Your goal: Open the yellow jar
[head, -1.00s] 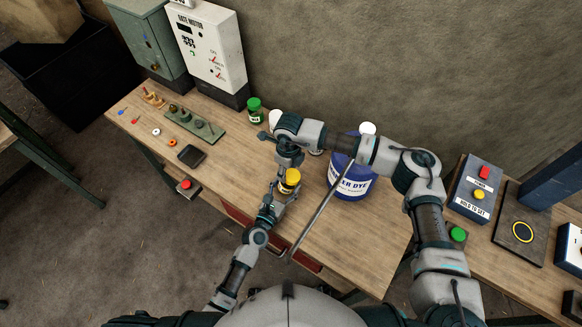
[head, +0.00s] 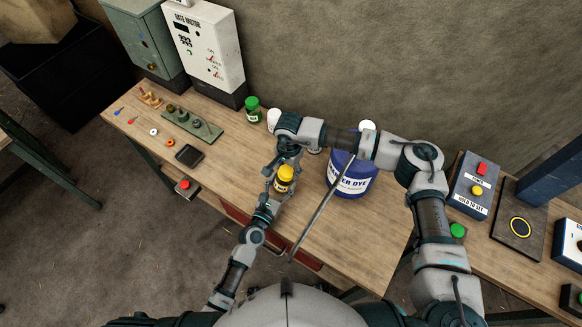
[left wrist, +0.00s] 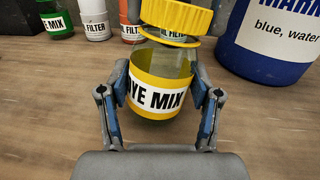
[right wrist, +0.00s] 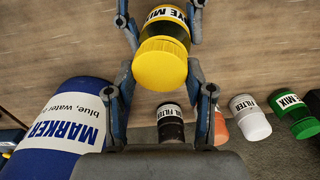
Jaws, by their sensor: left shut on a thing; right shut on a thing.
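The yellow jar (head: 281,186) is held up off the bench in front of me, with a clear body and a "DYE MIX" label. My left gripper (left wrist: 158,98) is shut on the jar's body (left wrist: 165,95), a finger on each side. My right gripper (right wrist: 160,78) is at the yellow lid (right wrist: 160,66), its fingers shut on the lid's sides. In the left wrist view a clear band shows between the lid (left wrist: 180,14) and a thin yellow ring (left wrist: 165,40) below. I cannot tell whether the lid is loose.
A blue marker dye tub (head: 352,184) stands right of the jar, close to my right forearm. Green (head: 252,108) and white (head: 273,119) jars stand behind. A black tray (head: 189,155) lies to the left. The bench front is fairly clear.

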